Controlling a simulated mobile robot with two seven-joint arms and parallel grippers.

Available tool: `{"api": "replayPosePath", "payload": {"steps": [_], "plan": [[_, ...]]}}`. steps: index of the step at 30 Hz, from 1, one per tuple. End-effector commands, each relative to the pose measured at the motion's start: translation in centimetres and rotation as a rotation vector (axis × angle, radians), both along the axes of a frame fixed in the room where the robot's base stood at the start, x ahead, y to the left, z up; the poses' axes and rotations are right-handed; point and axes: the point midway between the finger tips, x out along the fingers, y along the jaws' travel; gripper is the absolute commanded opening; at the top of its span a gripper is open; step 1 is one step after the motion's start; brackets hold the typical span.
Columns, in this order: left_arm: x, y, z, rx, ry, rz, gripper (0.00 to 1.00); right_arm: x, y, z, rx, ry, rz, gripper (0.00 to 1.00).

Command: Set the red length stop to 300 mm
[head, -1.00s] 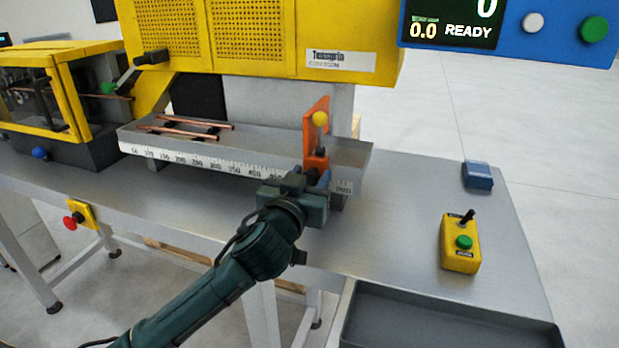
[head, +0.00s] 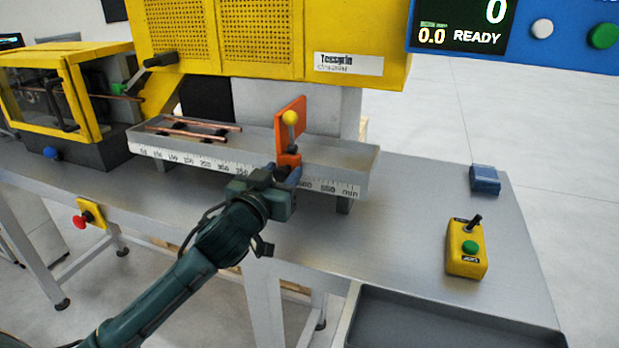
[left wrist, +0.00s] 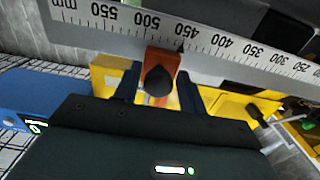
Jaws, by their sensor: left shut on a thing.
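The red-orange length stop (head: 289,158) stands on the front rail of the grey measuring trough (head: 350,165), with an upright plate and a yellow ball on top. My left gripper (head: 286,174) is at the front of the stop, shut on it. In the left wrist view the stop (left wrist: 165,64) shows with a dark round knob (left wrist: 158,80) between the fingers of my gripper (left wrist: 157,90). The mm scale (left wrist: 218,46) runs past it; the stop sits near the 450 mark, between 400 and 500. My right gripper is not in view.
Copper tubes (head: 190,130) lie in the trough left of the stop. The yellow machine (head: 250,40) stands behind it. A yellow control box (head: 466,248), a blue block (head: 484,179) and a dark tray (head: 440,325) are at the right. The rail left of the stop looks clear.

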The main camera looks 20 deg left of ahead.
Motion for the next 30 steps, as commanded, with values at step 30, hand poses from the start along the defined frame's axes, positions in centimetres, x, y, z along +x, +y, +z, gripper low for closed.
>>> {"api": "replayPosePath", "payload": {"steps": [30], "plan": [[0.5,14.8,0.1,0.002,-0.001,0.002,0.00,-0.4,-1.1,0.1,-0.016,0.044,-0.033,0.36]]}}
